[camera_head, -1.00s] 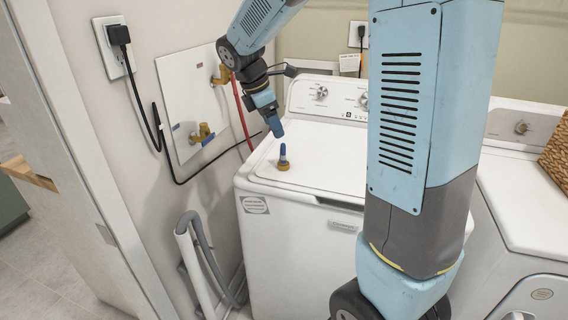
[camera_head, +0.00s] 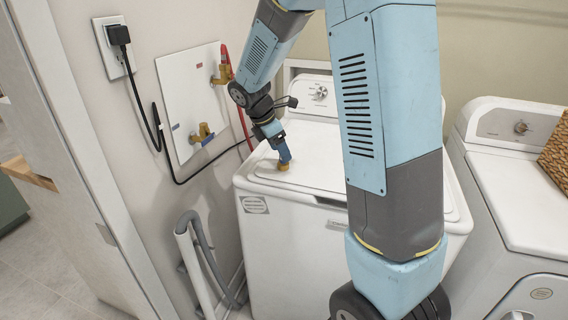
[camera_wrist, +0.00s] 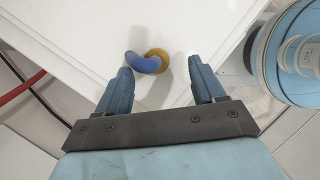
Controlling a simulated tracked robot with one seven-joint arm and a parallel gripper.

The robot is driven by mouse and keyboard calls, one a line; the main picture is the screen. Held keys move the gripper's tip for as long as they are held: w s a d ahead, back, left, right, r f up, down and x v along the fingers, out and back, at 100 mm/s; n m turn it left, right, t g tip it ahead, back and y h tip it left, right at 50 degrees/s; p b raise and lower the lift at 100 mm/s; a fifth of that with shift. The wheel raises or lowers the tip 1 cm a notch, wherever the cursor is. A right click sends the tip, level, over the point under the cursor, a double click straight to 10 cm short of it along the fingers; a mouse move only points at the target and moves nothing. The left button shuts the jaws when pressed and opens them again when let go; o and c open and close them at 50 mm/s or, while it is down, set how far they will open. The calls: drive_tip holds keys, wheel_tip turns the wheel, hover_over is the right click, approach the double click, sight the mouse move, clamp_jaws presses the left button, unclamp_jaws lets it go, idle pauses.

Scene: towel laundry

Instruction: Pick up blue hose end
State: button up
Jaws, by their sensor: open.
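The blue hose end (camera_wrist: 146,64) has a short bent blue hose and a round brass fitting (camera_wrist: 158,55). It rests on the white washer lid near the left edge. In the wrist view it lies just beyond and between the fingertips of my gripper (camera_wrist: 161,75), nearer the left finger. My gripper is open and empty. In the head view my gripper (camera_head: 284,157) points down at the hose end and hides its blue part; only the brass fitting (camera_head: 283,166) shows below it.
The washer (camera_head: 300,235) stands by the wall, its control panel at the back. A wall plate (camera_head: 180,125) holds two brass valves, with a red hose (camera_head: 243,115) and a black cable nearby. A second white machine (camera_head: 515,190) and a wicker basket (camera_head: 555,150) are at right.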

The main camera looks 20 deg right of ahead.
sight(283, 163)
drive_tip(key=x, duration=0.5)
drive_tip(key=shift+w+a, duration=0.25)
drive_tip(key=shift+w, duration=0.05)
drive_tip(key=c, duration=1.2)
drive_tip(key=shift+o, duration=0.2)
drive_tip(key=shift+r, duration=0.1)
